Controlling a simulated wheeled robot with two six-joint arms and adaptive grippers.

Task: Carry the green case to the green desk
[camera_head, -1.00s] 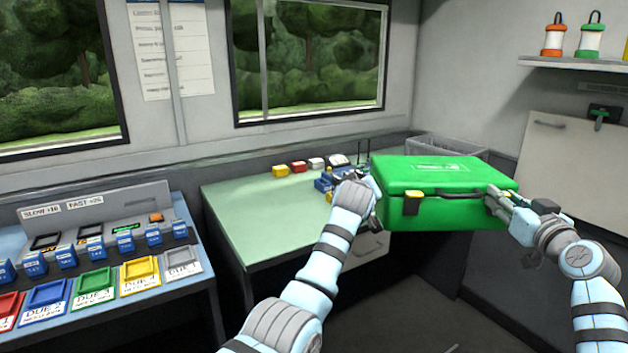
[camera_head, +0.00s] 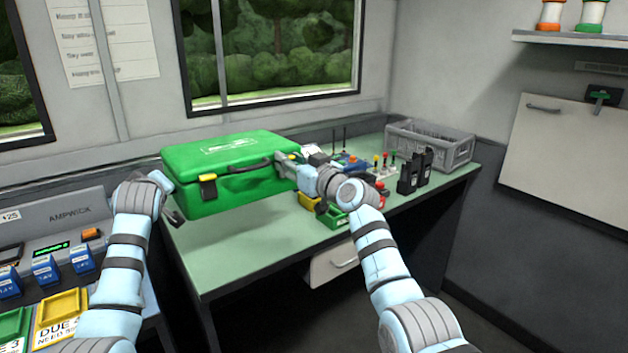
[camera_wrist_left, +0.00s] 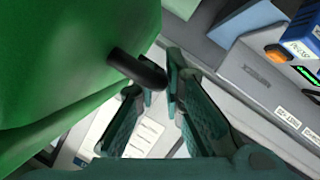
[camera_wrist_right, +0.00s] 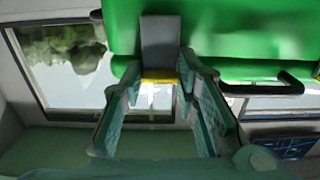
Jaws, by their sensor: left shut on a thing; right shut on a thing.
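The green case (camera_head: 225,150), with black latches and a black front handle, is level over the left part of the green desk (camera_head: 240,265). It looks raised off the desktop, but I cannot tell the gap. My left gripper (camera_head: 166,192) is shut on the case's left end, mostly hidden by its own wrist. In the left wrist view its fingers (camera_wrist_left: 165,85) meet at a black bar beside the case. My right gripper (camera_head: 290,168) is shut on the case's right end. In the right wrist view its fingers (camera_wrist_right: 158,75) close on a grey tab on the case (camera_wrist_right: 230,30).
Radios (camera_head: 413,172), small coloured items and a grey crate (camera_head: 430,145) occupy the desk's right and back. A yellow bin and a green bin (camera_head: 335,217) sit by my right wrist. A charger bench (camera_head: 75,235) stands at left. The desk's front left is bare.

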